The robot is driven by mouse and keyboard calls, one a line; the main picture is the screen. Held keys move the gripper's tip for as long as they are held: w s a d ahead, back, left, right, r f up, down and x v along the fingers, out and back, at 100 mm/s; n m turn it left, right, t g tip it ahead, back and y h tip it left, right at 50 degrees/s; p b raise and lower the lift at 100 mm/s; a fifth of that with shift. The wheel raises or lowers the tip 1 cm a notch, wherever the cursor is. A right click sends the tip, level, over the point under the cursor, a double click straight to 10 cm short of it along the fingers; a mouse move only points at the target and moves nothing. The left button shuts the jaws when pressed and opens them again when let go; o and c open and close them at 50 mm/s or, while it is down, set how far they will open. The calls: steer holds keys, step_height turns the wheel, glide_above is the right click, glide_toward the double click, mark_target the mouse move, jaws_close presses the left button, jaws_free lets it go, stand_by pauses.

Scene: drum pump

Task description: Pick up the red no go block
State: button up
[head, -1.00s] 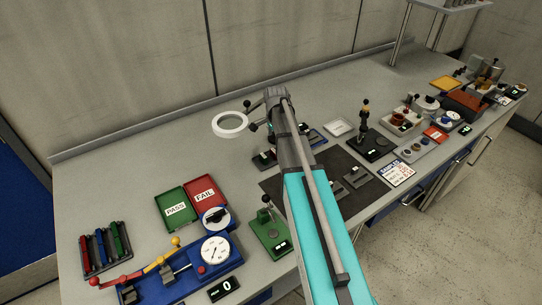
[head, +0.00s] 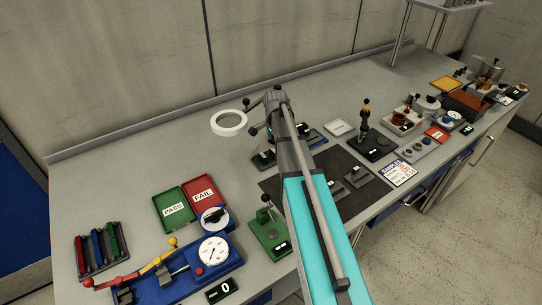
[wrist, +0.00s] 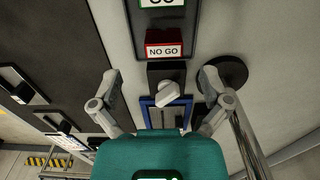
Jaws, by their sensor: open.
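The red no go block (wrist: 165,43) shows near the top middle of the wrist view, with a white "NO GO" label. It sits in a dark tray (wrist: 195,20), below a green-and-white labelled block (wrist: 161,3). My gripper (wrist: 160,78) is open, its two grey fingers spread wide with nothing between the tips. The block lies ahead of the fingertips and between their lines, apart from both.
A dark fixture with a light grey knob (wrist: 168,94) and a blue frame (wrist: 166,115) lie between the fingers. A round black base (wrist: 226,72) with a metal post is close to the right finger. Pass (head: 174,208) and fail (head: 204,190) trays stand left.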

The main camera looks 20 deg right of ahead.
mark_target(274, 151)
steer(key=shift+w+a+f+b, duration=0.1)
steer(key=shift+a+f+b, duration=0.05)
steer(key=shift+f+b, duration=2.35)
steer(key=c, duration=1.2)
steer(key=shift+r, duration=0.1)
steer(key=shift+c, duration=0.2)
steer(key=shift+r+p, duration=0.95)
steer(key=shift+p, duration=0.15)
steer(key=s+d+r+p, duration=0.1)
steer(key=s+r+p, duration=1)
steer(key=s, duration=0.3)
steer(key=shift+d, duration=0.35)
steer(key=shift+r, duration=0.1)
